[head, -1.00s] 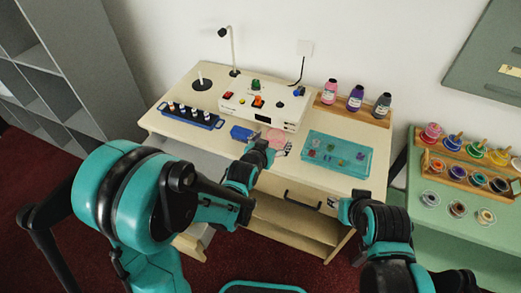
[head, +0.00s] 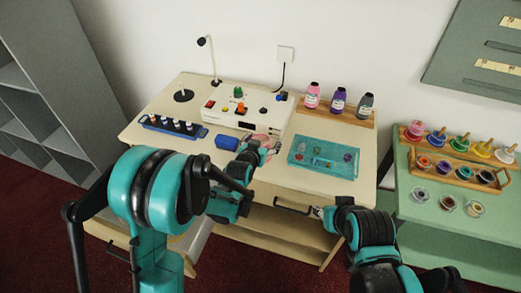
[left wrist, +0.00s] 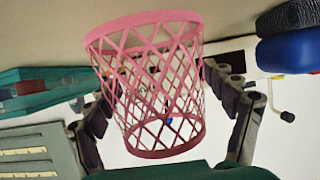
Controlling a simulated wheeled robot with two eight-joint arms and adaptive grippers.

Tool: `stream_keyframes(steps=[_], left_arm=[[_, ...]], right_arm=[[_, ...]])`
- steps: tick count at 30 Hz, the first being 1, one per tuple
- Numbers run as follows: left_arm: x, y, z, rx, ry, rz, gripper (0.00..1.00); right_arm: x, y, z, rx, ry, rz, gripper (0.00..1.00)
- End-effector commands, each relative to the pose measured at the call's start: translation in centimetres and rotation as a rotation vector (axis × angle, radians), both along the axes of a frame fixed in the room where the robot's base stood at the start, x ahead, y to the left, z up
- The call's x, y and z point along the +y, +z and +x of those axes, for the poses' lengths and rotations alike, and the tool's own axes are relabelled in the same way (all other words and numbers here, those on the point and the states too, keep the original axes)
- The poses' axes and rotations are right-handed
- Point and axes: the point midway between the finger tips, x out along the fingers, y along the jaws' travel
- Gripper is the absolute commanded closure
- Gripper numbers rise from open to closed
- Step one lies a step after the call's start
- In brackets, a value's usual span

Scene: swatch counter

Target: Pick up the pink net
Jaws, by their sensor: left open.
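The pink net (left wrist: 150,85) is a small lattice basket with a solid rim. In the left wrist view it stands between the two spread fingers of my left gripper (left wrist: 162,82). In the head view the net (head: 262,138) is a small pink patch on the table, mostly hidden behind my left gripper (head: 264,150). My left gripper is open around the net; contact cannot be told. My right gripper (head: 316,211) is near the table's front edge, to the right of the drawer handle, and its jaws are too small to read.
A blue block (head: 227,142) sits just left of the net, and a teal tray (head: 298,158) with small pieces lies to the right. A white control box (head: 233,118) stands behind. A blue rack (head: 160,128) of vials is at the left, and bottles (head: 338,101) stand at the back right.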

Motion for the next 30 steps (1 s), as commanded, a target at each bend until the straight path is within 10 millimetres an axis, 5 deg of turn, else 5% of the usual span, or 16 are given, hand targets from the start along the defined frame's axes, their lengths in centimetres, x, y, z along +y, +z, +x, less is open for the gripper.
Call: stream_keyframes(steps=[2, 8, 22, 30], left_arm=[[0.0, 0.1, 0.0, 0.0, 0.0, 0.0, 0.16], [0.0, 0.1, -0.1, 0.0, 0.0, 0.0, 0.53], [0.0, 0.7, -0.1, 0.0, 0.0, 0.0, 0.57], [0.0, 4.8, -0.1, 0.0, 0.0, 0.0, 0.57]], right_arm=[[0.0, 0.1, 0.0, 0.0, 0.0, 0.0, 0.6], [0.0, 0.1, 0.0, 0.0, 0.0, 0.0, 0.6], [0.0, 0.4, 0.0, 0.0, 0.0, 0.0, 0.6], [0.0, 2.6, 0.0, 0.0, 0.0, 0.0, 0.6]])
